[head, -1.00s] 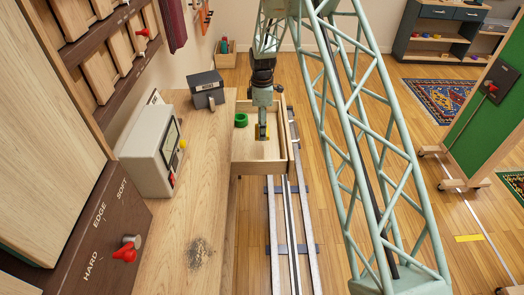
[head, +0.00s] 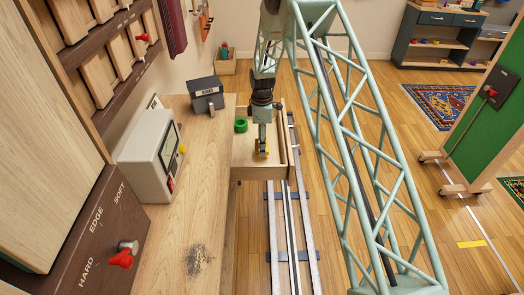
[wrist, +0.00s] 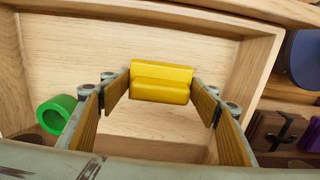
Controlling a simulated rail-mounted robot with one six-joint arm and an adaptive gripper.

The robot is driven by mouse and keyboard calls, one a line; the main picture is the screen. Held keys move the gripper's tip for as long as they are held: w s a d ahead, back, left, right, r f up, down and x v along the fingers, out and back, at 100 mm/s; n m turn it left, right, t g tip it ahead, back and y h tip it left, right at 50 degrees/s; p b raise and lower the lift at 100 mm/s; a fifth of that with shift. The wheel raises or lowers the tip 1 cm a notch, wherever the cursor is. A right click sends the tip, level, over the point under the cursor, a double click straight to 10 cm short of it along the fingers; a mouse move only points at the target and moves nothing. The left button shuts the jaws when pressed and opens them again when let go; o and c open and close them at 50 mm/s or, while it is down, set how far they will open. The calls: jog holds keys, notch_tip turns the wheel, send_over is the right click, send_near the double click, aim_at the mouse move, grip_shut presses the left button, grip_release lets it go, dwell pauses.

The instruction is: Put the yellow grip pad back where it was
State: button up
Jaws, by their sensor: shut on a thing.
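The yellow grip pad (wrist: 160,84) is a small stepped block. In the wrist view it sits between the fingertips of my gripper (wrist: 160,80), which is shut on it. In the head view my gripper (head: 261,148) points down inside the open wooden drawer (head: 250,173), with a little yellow showing at its tip. The pad is over the drawer's pale floor, near one wall in the wrist view. I cannot tell whether it touches the floor.
A green ring (head: 241,125) lies in the drawer, left of my gripper; it also shows in the wrist view (wrist: 57,114). The wooden bench (head: 190,225) adjoins the drawer on the left, bearing a cream meter box (head: 150,158) and a dark grey box (head: 205,91).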

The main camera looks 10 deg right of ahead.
dwell(0.3)
jog(key=shift+f+b, duration=0.35)
jog(key=shift+f, duration=1.55)
jog(key=shift+f, duration=0.1)
jog(key=o, duration=0.8)
jog(key=shift+r+p, duration=1.2)
jog(key=shift+r, duration=4.9)
